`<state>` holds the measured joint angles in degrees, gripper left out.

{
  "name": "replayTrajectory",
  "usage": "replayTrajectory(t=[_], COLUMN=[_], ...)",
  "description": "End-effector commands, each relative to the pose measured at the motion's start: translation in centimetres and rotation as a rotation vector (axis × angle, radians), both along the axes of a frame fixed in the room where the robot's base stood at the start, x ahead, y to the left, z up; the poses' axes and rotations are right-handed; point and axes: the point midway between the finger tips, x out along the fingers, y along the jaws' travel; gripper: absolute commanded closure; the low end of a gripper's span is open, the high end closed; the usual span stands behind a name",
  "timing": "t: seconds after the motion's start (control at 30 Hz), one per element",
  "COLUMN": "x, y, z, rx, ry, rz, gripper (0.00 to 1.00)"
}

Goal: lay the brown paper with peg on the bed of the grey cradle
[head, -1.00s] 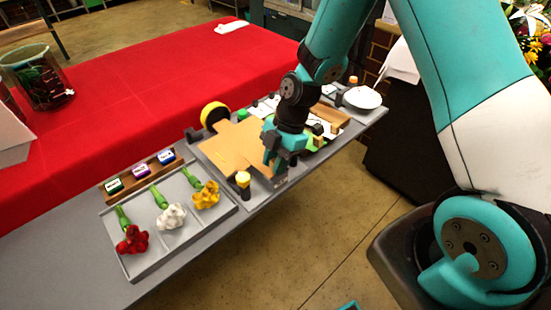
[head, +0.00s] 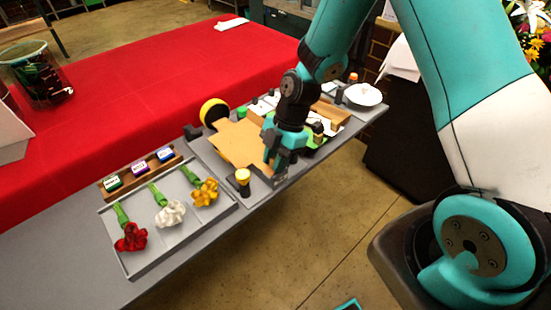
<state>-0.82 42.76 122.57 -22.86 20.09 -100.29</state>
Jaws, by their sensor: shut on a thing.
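The brown paper (head: 238,143) is a flat tan sheet with notched edges, left of my gripper (head: 274,168). My gripper points down and is shut at the paper's right side; its fingers and wrist hide the peg and the place of grip. A flat grey surface (head: 205,153) shows around the paper's left edge. I cannot tell whether it belongs to the grey cradle, or whether the paper touches it. Small dark posts (head: 318,130) and a green piece (head: 318,147) show just right of my gripper, partly hidden by it.
A grey tray (head: 133,262) holds red, white and yellow flowers in front left. Behind it stands a wooden rack (head: 120,192) with small labelled blocks. A yellow roll (head: 213,112) and a yellow-topped black post (head: 243,182) flank the paper. A white bowl (head: 362,95) stands at the far right end.

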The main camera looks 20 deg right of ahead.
Motion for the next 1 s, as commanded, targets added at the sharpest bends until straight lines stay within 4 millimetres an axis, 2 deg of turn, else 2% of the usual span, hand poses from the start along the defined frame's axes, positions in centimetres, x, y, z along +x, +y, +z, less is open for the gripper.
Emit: replayTrajectory(t=[0.87,0.9,1.0], x=[-0.04,-0.04,-0.1], y=[-0.01,-0.02,-0.03], z=[-0.52,-0.53,-0.57], rx=[-0.001,-0.001,-0.001], ry=[0.001,0.001,0.003], rz=[-0.001,-0.001,-0.001], gripper=[1.0,0.71,0.48])
